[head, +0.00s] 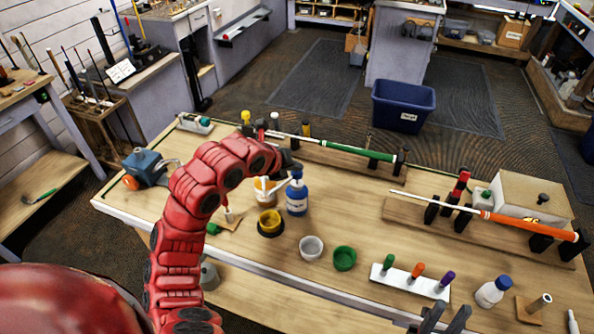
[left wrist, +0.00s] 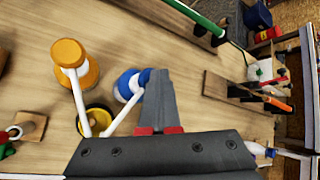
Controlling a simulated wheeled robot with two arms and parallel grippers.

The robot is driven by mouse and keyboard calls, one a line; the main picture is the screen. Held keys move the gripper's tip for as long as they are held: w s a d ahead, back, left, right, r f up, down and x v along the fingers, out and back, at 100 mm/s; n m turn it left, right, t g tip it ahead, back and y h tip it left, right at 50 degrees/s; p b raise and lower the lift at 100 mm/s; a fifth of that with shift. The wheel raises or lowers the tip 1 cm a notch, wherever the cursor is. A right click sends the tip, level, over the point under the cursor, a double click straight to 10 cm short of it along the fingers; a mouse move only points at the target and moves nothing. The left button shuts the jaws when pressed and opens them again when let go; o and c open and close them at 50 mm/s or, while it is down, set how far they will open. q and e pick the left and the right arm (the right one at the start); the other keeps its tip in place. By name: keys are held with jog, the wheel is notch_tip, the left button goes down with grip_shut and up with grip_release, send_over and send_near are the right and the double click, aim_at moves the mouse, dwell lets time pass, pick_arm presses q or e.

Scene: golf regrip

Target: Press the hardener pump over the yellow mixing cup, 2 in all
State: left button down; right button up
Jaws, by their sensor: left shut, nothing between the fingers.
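The yellow mixing cup (head: 270,219) stands in a dark round base and shows partly in the left wrist view (left wrist: 97,112). A blue pump bottle (head: 297,200) stands to its right, and an orange-capped pump bottle (head: 262,184) behind it. In the left wrist view, white spouts from the orange pump (left wrist: 68,52) and the blue pump (left wrist: 126,84) reach toward the cup. Which holds hardener I cannot read. My left gripper (head: 295,168) is shut and empty, over the blue pump's head; contact cannot be told. My right gripper (head: 444,318) is apart at the front edge, fingers spread.
A grey cup (head: 311,247) and a green cup (head: 344,258) stand in front. A white rack (head: 411,282) holds coloured-capped tubes. Golf clubs with green (head: 358,152) and orange (head: 530,226) grips lie on stands behind and right. A blue vise (head: 146,167) is at the left.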

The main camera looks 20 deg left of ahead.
aim_at(295, 174)
pick_arm(q)
jog(key=shift+f+b, duration=0.45)
jog(key=shift+f, duration=0.1)
dwell(0.6)
jog(key=shift+r, duration=1.35)
jog(key=shift+r, duration=2.6)
